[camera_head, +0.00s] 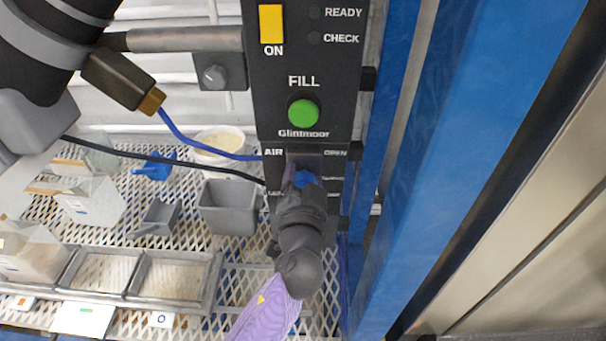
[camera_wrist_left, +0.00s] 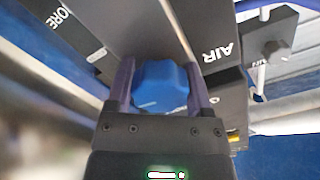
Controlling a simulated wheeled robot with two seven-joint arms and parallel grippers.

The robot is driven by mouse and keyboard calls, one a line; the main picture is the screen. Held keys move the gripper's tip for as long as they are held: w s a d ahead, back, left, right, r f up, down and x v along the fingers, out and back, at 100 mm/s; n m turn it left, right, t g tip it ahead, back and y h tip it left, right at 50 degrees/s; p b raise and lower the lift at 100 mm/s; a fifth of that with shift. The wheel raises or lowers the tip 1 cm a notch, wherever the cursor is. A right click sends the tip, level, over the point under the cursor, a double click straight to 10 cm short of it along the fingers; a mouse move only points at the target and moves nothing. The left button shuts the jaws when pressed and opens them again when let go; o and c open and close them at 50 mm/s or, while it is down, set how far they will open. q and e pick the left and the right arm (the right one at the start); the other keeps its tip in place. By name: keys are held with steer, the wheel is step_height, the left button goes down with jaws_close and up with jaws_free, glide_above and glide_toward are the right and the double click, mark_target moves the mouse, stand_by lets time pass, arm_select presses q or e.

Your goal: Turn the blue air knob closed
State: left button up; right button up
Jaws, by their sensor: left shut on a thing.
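The blue air knob (camera_head: 305,179) sits on the dark control panel, just below the AIR and OPEN labels. In the head view my left gripper (camera_head: 297,183) covers most of it. In the left wrist view the blue knob (camera_wrist_left: 160,86) shows its lobed edge between the two fingers. My left gripper (camera_wrist_left: 160,92) is shut on the knob, one finger on each side. The knob's pointer and the lower panel labels are hidden or too small to read. My right gripper is in neither view.
Above the knob are a green FILL button (camera_head: 303,113) and a yellow ON switch (camera_head: 271,24). A blue hose (camera_head: 190,142) and a black cable run in from the left. A blue post (camera_head: 440,150) stands close on the right. A grey bin (camera_head: 228,208) sits on the mesh shelf.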

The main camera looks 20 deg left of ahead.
arm_select(q)
steer(key=m+p, duration=0.1)
steer(key=m, duration=0.4)
steer(key=shift+r+p, duration=0.15)
steer(key=shift+p, duration=0.15)
steer(key=shift+m+p, duration=0.4)
steer(key=shift+m, duration=1.4)
steer(key=o, duration=1.3)
steer(key=shift+c, duration=0.2)
